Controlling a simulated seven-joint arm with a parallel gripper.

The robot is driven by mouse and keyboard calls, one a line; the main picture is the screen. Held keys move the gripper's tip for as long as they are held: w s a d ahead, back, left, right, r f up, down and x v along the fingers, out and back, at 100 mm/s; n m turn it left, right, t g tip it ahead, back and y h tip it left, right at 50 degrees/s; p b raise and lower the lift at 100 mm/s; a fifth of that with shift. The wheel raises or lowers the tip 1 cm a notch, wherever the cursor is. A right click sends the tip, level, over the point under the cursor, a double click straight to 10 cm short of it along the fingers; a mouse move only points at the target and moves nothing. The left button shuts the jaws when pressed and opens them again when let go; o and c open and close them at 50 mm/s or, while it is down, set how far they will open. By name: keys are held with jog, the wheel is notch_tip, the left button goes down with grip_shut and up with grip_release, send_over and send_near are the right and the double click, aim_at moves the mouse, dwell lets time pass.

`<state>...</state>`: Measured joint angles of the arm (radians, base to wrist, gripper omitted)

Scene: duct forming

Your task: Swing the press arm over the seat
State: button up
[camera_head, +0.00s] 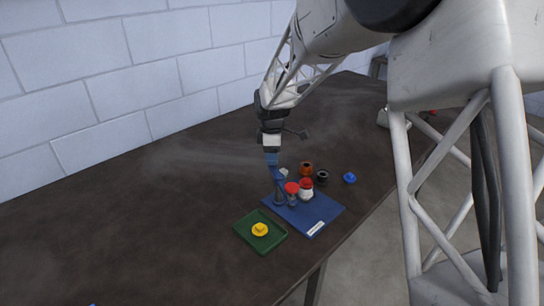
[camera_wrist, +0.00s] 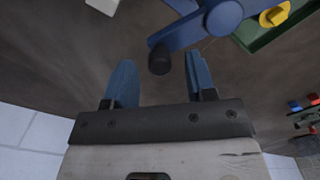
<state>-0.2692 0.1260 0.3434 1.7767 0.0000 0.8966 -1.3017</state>
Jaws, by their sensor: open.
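In the wrist view, the blue press arm (camera_wrist: 195,30) runs from the upper right to a black knob (camera_wrist: 158,60) at its end. My gripper (camera_wrist: 160,62) has two blue fingers spread apart, open, and the knob appears between their tips; contact cannot be told. In the head view, my gripper (camera_head: 272,162) points down just above the press (camera_head: 280,190), which stands at the left of the blue base plate (camera_head: 327,213). The seat cannot be told apart from the small red-topped parts there.
A green tray (camera_head: 245,240) with a yellow piece (camera_head: 260,229) lies in front of the base plate. A red-topped white jar (camera_head: 306,190), an orange-brown ring (camera_head: 306,169), a black ring (camera_head: 322,177) and a blue piece (camera_head: 349,178) are nearby.

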jog(key=shift+f, duration=0.4)
grip_shut()
jog(key=shift+a, duration=0.15)
jog(key=s+a+n, duration=0.3)
jog(key=s+n, duration=0.5)
jog(key=n, duration=1)
jog(key=shift+s+a, duration=0.3)
jog(key=shift+s, duration=0.1)
dwell(0.4)
